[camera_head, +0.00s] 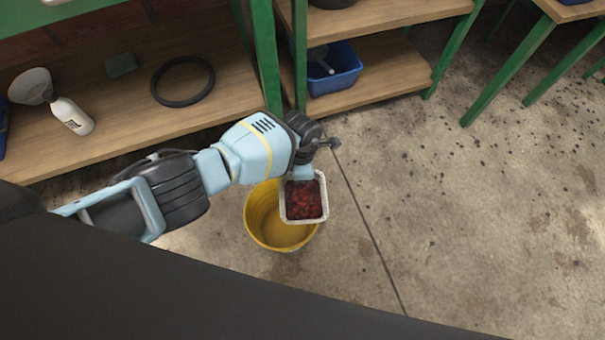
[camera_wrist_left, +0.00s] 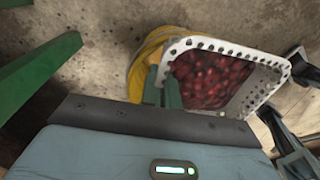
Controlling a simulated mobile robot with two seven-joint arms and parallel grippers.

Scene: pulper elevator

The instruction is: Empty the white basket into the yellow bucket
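The white basket (camera_head: 324,192) is full of red fruit and hangs over the right part of the yellow bucket's (camera_head: 250,228) mouth. It looks roughly level in the head view. The bucket stands on the floor, and its visible inside looks empty. My left gripper (camera_head: 303,176) is at the basket's far edge. In the left wrist view the gripper's fingers (camera_wrist_left: 164,90) are close together on the near-left rim of the basket (camera_wrist_left: 262,58), with the fruit still inside. Part of the yellow bucket (camera_wrist_left: 146,62) shows behind the basket there.
A wooden shelf (camera_head: 215,110) with green posts stands behind, holding a white bottle (camera_head: 72,117) and a black ring (camera_head: 183,81). A blue bin (camera_head: 335,75) sits on the shelf to its right. The concrete floor right of the bucket is clear.

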